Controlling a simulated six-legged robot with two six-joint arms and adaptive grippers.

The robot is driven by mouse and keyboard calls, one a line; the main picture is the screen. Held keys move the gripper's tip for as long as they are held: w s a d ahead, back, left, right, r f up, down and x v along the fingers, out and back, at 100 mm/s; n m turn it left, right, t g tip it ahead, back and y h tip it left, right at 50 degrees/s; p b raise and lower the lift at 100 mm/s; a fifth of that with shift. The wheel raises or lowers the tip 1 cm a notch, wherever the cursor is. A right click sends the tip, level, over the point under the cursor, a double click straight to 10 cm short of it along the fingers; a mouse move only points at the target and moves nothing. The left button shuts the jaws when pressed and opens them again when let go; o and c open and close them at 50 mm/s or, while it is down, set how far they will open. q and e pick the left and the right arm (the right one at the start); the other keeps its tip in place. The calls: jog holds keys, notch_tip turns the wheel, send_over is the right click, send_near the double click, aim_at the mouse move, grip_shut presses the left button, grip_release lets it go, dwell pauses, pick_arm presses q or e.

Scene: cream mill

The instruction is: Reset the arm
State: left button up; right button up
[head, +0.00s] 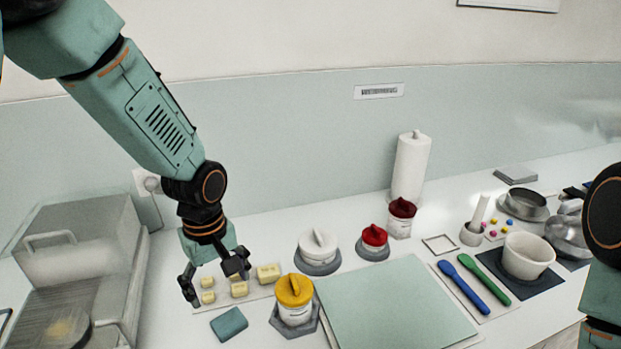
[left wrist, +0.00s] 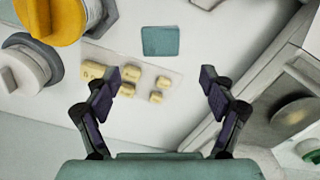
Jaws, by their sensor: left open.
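My left arm comes in from the upper left in the head view. Its gripper (head: 212,282) is open over the left part of the counter, close to several pale yellow blocks (head: 239,289) on a light board. The left wrist view shows the open fingers (left wrist: 160,92) spread wide with nothing held between them. The yellow blocks (left wrist: 128,81) lie below, beside the left finger in that view. Part of my right arm shows at the right edge of the head view, but its gripper is out of frame.
A yellow-lidded jar (head: 295,300), a white-lidded jar (head: 318,247) and a red-lidded jar (head: 374,240) stand right of the gripper. A teal cloth-like block (head: 229,324) lies in front. A metal box-like appliance (head: 80,250) stands left. A green mat (head: 395,305) lies centre.

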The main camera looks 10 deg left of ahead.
aim_at(229, 320)
pick_arm(q)
notch_tip(229, 320, down, 10)
jog(key=shift+w+r, duration=0.1)
jog(key=shift+r, duration=0.85)
jog(key=shift+f, duration=0.1)
